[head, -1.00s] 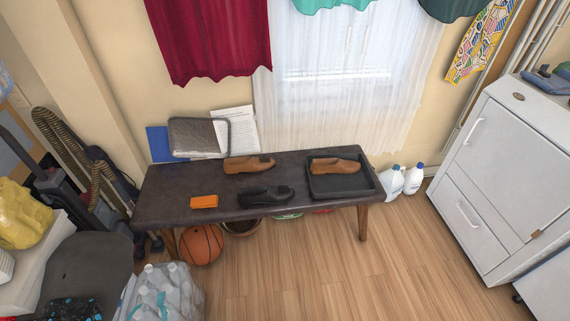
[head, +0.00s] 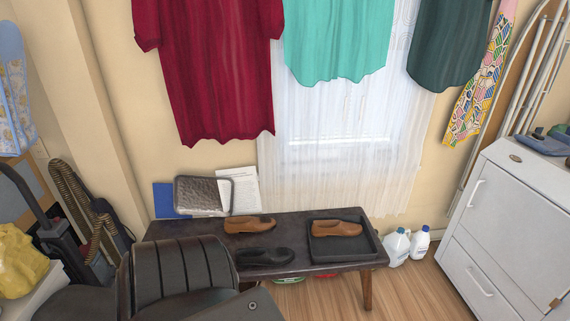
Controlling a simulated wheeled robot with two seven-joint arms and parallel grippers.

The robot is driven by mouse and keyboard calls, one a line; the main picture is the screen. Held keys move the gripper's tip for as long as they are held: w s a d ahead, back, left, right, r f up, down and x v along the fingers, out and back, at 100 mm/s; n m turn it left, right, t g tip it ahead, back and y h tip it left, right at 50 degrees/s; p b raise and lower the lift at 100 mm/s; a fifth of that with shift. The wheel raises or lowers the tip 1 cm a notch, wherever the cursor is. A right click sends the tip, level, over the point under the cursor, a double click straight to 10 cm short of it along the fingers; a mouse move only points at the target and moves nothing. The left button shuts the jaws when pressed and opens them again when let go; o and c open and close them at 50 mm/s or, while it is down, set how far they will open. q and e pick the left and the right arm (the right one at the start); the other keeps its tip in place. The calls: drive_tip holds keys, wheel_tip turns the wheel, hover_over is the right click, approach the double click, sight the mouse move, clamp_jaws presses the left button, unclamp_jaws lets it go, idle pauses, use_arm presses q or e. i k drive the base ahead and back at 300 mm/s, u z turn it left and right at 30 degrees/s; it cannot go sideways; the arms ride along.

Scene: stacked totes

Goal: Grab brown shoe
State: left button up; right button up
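Two brown shoes are in the head view. One brown shoe (head: 249,224) lies on the dark bench (head: 205,226), near its back edge left of the middle. The other brown shoe (head: 336,229) lies in a black tray (head: 372,246) on the bench's right end. Both point their toes to the right. A black shoe (head: 264,257) lies on the bench in front of the first brown shoe. Neither gripper's fingertips show. No gripper is seen touching a shoe.
A grey cushion-like item (head: 203,194), a blue folder (head: 164,200) and papers stand behind the bench's left end. White jugs (head: 397,247) stand right of it. A white cabinet (head: 505,225) is at the right. Red (head: 210,70), teal (head: 338,40) and dark green garments hang above.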

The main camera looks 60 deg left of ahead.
sight(233, 226)
drive_tip(key=i, duration=1.8)
drive_tip(key=u, duration=2)
